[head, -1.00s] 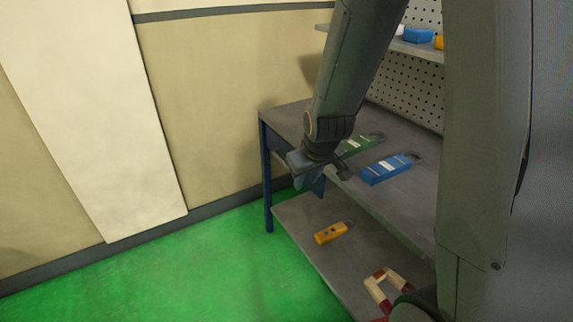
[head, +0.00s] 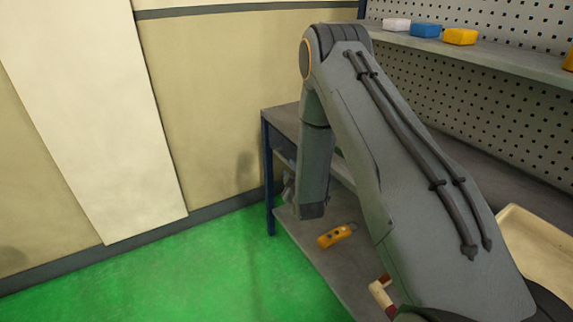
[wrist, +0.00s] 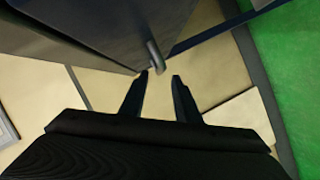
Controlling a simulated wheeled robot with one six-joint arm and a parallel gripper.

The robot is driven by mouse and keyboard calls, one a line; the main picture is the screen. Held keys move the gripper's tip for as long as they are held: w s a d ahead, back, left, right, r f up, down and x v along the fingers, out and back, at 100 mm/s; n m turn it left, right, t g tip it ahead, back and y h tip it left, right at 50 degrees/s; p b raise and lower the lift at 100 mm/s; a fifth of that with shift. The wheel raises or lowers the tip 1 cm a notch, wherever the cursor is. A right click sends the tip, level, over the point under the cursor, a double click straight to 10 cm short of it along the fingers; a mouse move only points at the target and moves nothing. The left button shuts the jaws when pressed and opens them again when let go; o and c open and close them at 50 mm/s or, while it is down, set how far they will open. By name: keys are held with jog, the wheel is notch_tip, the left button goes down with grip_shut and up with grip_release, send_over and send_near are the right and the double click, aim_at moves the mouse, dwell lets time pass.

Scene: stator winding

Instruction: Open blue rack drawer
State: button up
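The workbench rack (head: 277,116) stands against the wall in the head view, with a dark blue leg and a dark drawer front (head: 284,149) under its top, partly hidden by my arm. In the wrist view a dark blue drawer front (wrist: 105,25) fills the upper left, with a small grey handle (wrist: 155,57) at its edge. My gripper (wrist: 160,75) is open and empty; its two dark fingertips are just short of the handle, which lies ahead of the gap. In the head view my gripper is mostly hidden behind my arm link.
A yellow tool (head: 335,236) and a red and cream frame (head: 382,292) lie on the lower shelf (head: 357,262). White, blue and yellow blocks sit on the upper shelf (head: 500,58). A cream tray (head: 540,240) is at right. Green floor (head: 190,275) is clear at left.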

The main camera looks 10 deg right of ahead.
aim_at(287, 164)
jog(key=p+x, duration=0.1)
jog(key=x, duration=0.6)
jog(key=shift+w, duration=0.3)
grip_shut()
